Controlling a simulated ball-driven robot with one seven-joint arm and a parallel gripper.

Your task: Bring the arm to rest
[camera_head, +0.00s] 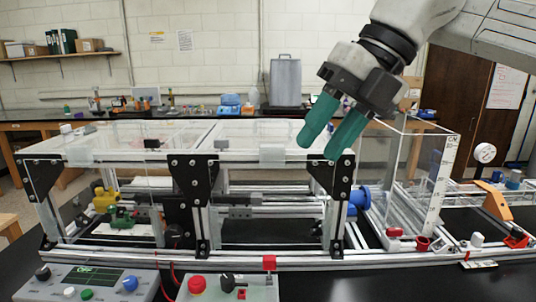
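My gripper (322,141) hangs at the upper right of the head view, with two green fingers pointing down and to the left. My arm reaches in from the top right corner.
A control box with a red button (197,284) and a panel with a small screen (92,277) stand in front. A clear upright panel (440,175) and an orange part (495,201) are at the right. The dark table is bare at the front right.

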